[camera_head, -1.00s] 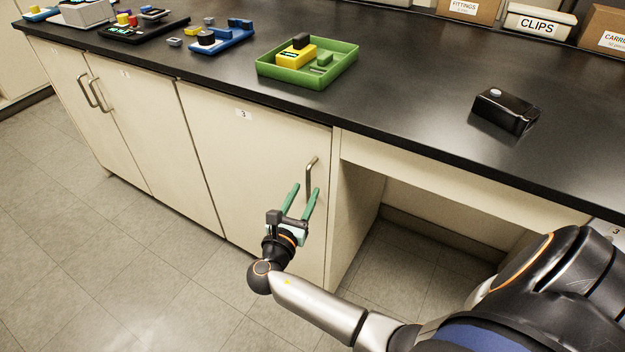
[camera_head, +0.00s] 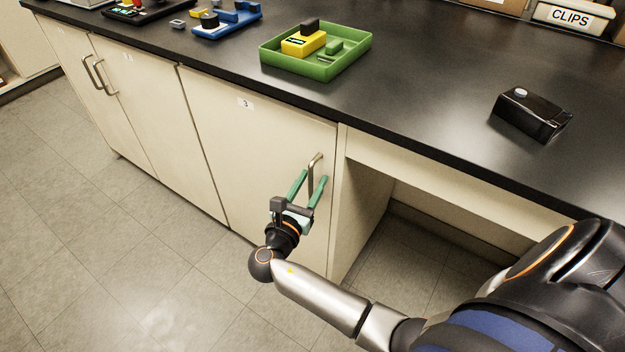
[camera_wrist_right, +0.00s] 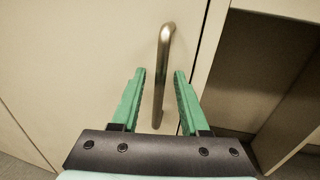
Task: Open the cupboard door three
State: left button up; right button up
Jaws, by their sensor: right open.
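Cupboard door three (camera_head: 255,150) is a cream panel under the black counter, marked with a small "3" label (camera_head: 245,103), and it is shut. Its upright metal bar handle (camera_head: 315,166) sits near the door's right edge. The handle also shows in the right wrist view (camera_wrist_right: 163,70). My right gripper (camera_head: 314,177) has green fingers and is open in front of the door. In the wrist view, the lower part of the handle shows between the two fingers (camera_wrist_right: 159,75), with gaps on both sides. My left gripper is not in view.
Right of door three is an open knee space (camera_head: 400,215) under the counter. On the black counter (camera_head: 420,90) stand a green tray (camera_head: 345,70) with a yellow block and a black box (camera_head: 532,113). Grey tiled floor (camera_head: 130,260) lies clear in front.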

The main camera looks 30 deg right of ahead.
grip_shut()
dwell(0.3)
dwell(1.1)
